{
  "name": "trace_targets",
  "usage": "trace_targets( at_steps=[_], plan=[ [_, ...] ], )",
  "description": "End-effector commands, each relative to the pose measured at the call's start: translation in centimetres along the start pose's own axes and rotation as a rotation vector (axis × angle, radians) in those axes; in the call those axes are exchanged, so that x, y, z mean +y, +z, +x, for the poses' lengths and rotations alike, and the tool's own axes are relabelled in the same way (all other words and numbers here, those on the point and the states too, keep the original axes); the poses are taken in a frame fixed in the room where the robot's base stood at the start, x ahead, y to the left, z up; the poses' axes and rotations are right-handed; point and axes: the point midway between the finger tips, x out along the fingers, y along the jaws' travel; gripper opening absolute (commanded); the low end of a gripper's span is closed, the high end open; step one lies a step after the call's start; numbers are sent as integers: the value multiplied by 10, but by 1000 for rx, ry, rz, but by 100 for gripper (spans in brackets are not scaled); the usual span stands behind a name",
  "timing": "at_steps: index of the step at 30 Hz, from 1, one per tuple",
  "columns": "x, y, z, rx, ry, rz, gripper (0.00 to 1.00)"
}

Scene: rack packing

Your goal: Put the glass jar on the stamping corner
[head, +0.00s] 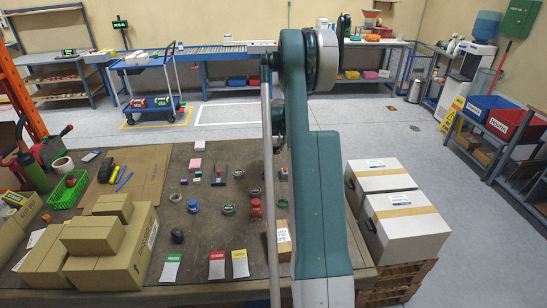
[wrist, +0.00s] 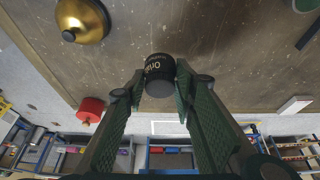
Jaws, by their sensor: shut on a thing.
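In the wrist view my gripper (wrist: 159,78) has its two green fingers closed on the sides of a small dark round thing (wrist: 158,66). It has pale lettering around its side and a black end facing the camera. I cannot tell from its surface whether it is the glass jar. In the head view my gripper and what it holds are hidden behind my arm. No clear glass jar stands out among the small things on the workbench (head: 140,262). I cannot tell for sure which part of the bench is the stamping corner.
Cartons (head: 110,245) fill the bench's left front. A green basket (head: 68,188) stands behind them. Small items, including a red stamp-like piece (head: 255,208) and a black round piece (head: 177,237), are spread over the middle. A brass dome (wrist: 82,20) shows in the wrist view.

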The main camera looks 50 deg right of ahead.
Motion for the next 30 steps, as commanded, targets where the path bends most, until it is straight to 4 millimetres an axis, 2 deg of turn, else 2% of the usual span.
trace_targets(
  at_steps=[3, 6, 20, 30],
  plan=[
    [0, 6, 15, 0, 0, 0, 14],
    [0, 8, 21, 0, 0, 0, 14],
    [0, 11, 26, 0, 0, 0, 14],
    [0, 23, 55, 0, 0, 0, 14]
  ],
)
